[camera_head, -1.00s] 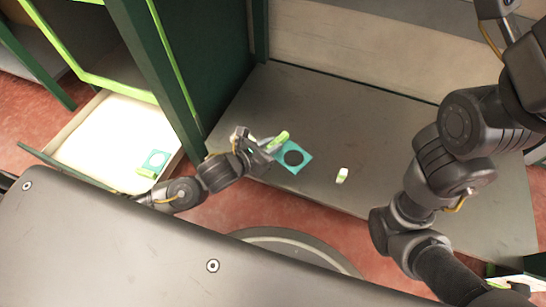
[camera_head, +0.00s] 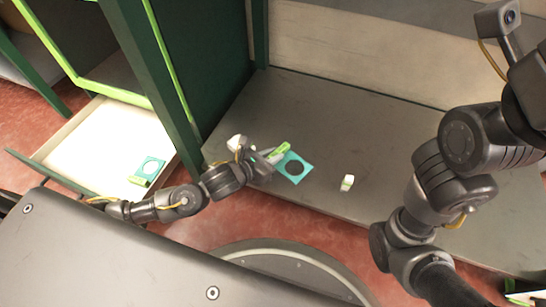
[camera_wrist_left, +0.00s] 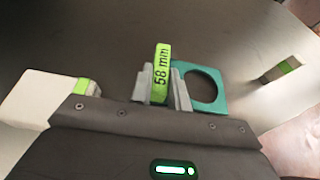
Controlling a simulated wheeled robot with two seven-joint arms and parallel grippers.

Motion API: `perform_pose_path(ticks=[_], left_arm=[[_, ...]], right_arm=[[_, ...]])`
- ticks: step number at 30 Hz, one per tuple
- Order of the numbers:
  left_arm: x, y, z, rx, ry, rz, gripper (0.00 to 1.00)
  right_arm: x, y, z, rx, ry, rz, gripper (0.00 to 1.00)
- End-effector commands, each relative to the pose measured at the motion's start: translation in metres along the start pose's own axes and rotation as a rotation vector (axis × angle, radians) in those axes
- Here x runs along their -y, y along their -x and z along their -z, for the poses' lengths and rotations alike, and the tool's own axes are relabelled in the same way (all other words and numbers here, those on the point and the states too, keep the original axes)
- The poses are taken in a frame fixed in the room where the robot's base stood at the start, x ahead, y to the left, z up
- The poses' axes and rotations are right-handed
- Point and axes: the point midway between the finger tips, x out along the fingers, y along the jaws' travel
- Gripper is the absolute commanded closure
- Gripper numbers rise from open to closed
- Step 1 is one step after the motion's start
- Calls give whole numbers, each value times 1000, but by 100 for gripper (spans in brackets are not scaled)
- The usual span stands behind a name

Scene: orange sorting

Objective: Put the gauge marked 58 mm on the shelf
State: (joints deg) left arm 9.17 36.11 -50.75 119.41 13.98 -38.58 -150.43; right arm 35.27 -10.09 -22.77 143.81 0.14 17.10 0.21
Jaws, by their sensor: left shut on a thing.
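The gauge marked 58 mm is a flat teal plate (camera_head: 303,177) with a round hole and a green handle. In the left wrist view its green handle (camera_wrist_left: 161,72) reads "58 mm" and stands between my fingers. My left gripper (camera_head: 268,160) is shut on this handle, and the teal plate sticks out to the right of the fingers. The gauge is over the grey shelf (camera_head: 390,165), low near its front left part; I cannot tell whether it touches the surface. My right arm shows at the right, but its gripper is not in view.
A white block with a green mark (camera_head: 347,183) stands on the shelf right of the gauge. Another white block (camera_wrist_left: 38,98) is close left of my left gripper. A dark green post (camera_head: 150,75) borders the shelf. An open drawer (camera_head: 85,145) holds another teal gauge (camera_head: 150,167).

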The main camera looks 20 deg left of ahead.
Motion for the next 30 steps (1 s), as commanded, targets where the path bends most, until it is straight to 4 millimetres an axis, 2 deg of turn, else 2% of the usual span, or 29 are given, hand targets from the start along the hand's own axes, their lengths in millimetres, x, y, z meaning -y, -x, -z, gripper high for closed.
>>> perform_pose_path(ticks=[4, 5, 10, 20, 23, 30], left_arm=[[0, -1, 3, -1, 0, 0, 100], [0, -1, 3, -1, 0, 0, 81], [0, -1, 2, -1, 0, 0, 61], [0, 1, -2, 1, 0, 0, 61], [0, 14, -3, -3, 0, 1, 61], [1, 65, -5, -5, 1, 1, 61]], right_arm=[[0, -1, 1, -5, 0, 2, 10], [0, -1, 1, -5, 0, 2, 10], [0, -2, 1, -8, 0, 4, 10], [0, -3, 1, -9, 0, 4, 10], [0, -12, -2, -6, 0, 5, 10], [0, -39, -12, 1, -2, 14, 10]])
